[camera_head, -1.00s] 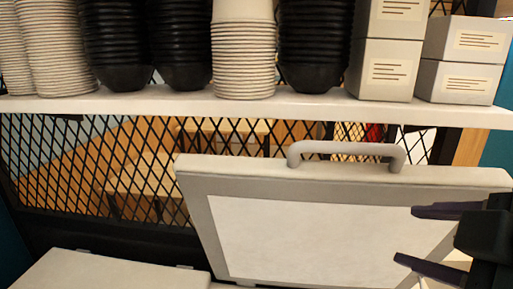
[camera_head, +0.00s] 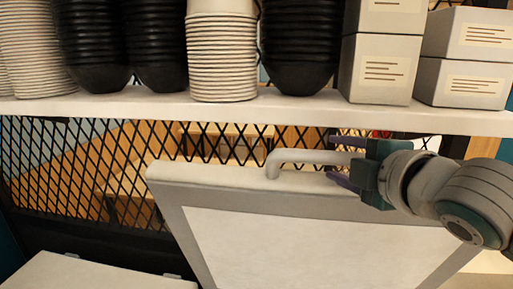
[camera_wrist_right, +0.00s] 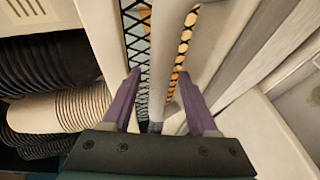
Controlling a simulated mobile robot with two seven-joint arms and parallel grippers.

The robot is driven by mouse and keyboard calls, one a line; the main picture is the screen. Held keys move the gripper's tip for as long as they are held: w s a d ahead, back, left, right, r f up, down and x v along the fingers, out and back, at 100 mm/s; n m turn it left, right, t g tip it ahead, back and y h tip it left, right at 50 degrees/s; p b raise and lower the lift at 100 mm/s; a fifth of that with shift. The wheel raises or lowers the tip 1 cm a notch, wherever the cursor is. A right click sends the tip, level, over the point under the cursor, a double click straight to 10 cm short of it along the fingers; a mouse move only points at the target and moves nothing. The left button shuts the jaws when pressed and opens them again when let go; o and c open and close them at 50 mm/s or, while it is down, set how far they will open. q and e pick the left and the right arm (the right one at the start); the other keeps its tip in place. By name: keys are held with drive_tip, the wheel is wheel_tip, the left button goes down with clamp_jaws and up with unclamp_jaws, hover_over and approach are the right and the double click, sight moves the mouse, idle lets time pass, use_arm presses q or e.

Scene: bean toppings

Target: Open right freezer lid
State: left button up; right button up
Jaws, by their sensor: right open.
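The right freezer lid (camera_head: 300,240) stands raised and tilted back, its pale inner panel facing me. Its grey bar handle (camera_head: 305,156) runs along the lid's top edge. My right gripper (camera_head: 335,158) is open at the right part of the handle, its purple fingers above and below the bar in the head view. In the right wrist view the handle (camera_wrist_right: 170,60) runs between the two spread fingers of my right gripper (camera_wrist_right: 163,90). I cannot tell whether a finger touches it. My left gripper is not in view.
A white shelf (camera_head: 240,108) crosses above the lid, close over my right gripper. It carries stacked black bowls (camera_head: 300,45), pale cups (camera_head: 221,60) and boxes (camera_head: 380,70). A black mesh (camera_head: 80,170) stands behind. A closed pale lid (camera_head: 90,275) lies at lower left.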

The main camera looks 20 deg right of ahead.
drive_tip(key=shift+w+f, duration=0.1)
drive_tip(key=shift+w, duration=0.15)
drive_tip(key=shift+c, duration=0.3)
clamp_jaws()
idle(1.0)
